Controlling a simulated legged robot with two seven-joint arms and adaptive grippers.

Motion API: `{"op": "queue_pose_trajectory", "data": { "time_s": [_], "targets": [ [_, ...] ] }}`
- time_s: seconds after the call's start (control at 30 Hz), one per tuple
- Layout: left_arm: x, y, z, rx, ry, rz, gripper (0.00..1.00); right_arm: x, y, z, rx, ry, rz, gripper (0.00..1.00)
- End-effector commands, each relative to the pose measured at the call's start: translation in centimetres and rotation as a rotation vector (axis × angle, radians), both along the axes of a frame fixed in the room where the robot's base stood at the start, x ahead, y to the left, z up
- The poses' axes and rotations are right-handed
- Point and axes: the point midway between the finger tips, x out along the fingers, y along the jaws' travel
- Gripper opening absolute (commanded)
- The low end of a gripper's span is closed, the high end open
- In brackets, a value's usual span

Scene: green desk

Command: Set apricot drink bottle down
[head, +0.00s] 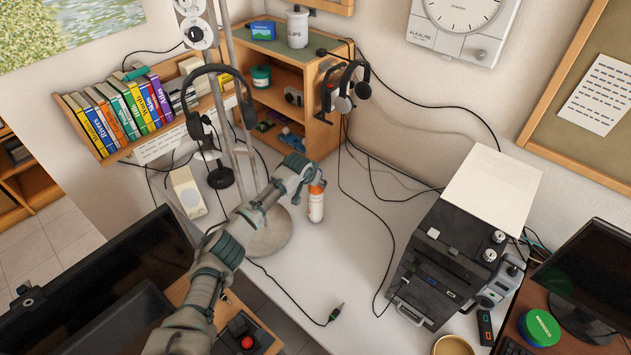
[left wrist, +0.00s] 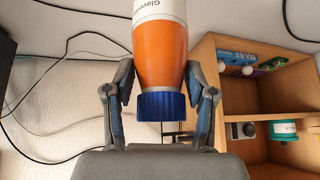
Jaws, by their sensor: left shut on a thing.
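The apricot drink bottle (head: 316,205) has an orange body, a white label and a blue cap. In the head view it stands roughly upright over the white desk, with my left gripper (head: 312,182) around its upper part. In the left wrist view the bottle (left wrist: 160,55) sits between the two fingers of my left gripper (left wrist: 161,105), which are shut on it near the blue cap. Whether its base touches the desk I cannot tell. My right gripper is in neither view.
The white desk (head: 345,255) is mostly clear around the bottle, with loose black cables to the right. A round lamp base (head: 268,238) is close at the left. A wooden shelf (head: 312,120) stands behind, and a black device (head: 440,262) stands at the right.

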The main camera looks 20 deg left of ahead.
Motion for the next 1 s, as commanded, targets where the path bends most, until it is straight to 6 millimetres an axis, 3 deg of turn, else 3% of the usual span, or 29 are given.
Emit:
{"op": "queue_pose_trajectory", "data": {
  "time_s": [0.17,0.2,0.3,0.67,0.87,0.97,1.0],
  "targets": [
    [0.1,-0.1,0.0,-0.002,-0.007,-0.001,0.0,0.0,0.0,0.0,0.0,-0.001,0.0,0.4],
    [0.0,-0.1,-0.2,-0.001,-0.003,-0.001,0.58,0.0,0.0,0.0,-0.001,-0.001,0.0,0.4],
    [0.0,-0.1,-0.2,-0.001,-0.003,-0.001,0.81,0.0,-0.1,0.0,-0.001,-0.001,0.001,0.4],
    [-0.1,0.0,0.0,-0.001,-0.002,-0.001,0.81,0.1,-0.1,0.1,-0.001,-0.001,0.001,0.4],
    [-1.5,0.1,2.2,0.0,-0.005,-0.002,0.81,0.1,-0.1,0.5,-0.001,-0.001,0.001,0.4],
    [-2.8,0.2,4.3,0.0,-0.007,-0.003,0.81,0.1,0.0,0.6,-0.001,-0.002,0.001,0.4],
    [-3.7,0.4,3.9,0.0,-0.002,-0.001,0.81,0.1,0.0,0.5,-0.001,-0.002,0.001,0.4]
  ]
}}
